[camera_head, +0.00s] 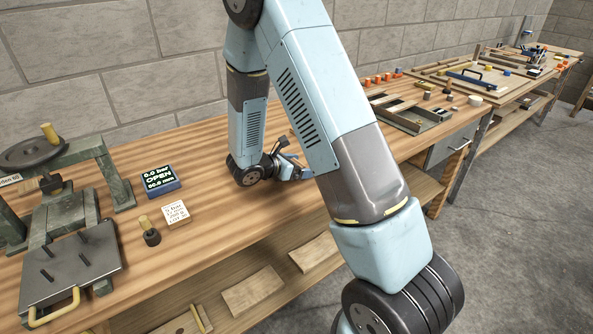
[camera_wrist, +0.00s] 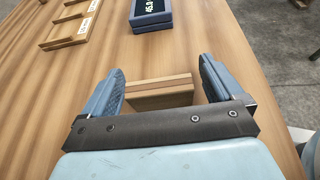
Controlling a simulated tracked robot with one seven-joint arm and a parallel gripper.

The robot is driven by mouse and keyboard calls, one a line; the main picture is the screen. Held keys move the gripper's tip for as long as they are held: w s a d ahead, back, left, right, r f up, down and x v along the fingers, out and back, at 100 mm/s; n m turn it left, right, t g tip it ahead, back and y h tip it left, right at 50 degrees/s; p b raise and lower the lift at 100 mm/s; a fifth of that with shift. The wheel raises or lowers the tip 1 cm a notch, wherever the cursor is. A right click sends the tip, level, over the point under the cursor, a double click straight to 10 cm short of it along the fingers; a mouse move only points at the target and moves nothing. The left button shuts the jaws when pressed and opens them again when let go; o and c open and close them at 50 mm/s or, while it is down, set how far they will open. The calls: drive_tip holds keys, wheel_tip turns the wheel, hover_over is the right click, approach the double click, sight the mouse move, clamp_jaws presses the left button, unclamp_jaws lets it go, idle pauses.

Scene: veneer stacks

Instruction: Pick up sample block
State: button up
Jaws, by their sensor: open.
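The sample block (camera_wrist: 160,91), a small brown wooden block with a layered look, sits on the wooden bench in the wrist view. My gripper (camera_wrist: 161,68) is open, with one blue finger to the left of the block and one to the right. A gap shows on each side, so neither finger seems to touch it. Part of the block's near side is hidden by the dark gripper body. In the head view my gripper (camera_head: 291,168) is low over the bench, partly behind my arm, and I cannot make out the block there.
A blue display box (camera_wrist: 151,16) and labelled wooden trays (camera_wrist: 64,34) lie beyond the block. Bench around my gripper looks mostly clear.

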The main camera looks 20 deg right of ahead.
drive_tip(key=shift+w+d+f, duration=0.15)
drive_tip(key=shift+d+f, duration=0.05)
drive_tip(key=shift+d, duration=0.3)
drive_tip(key=shift+c, duration=0.3)
drive_tip(key=c, duration=1)
drive_tip(key=shift+o, duration=0.2)
drive_tip(key=shift+r, duration=0.15)
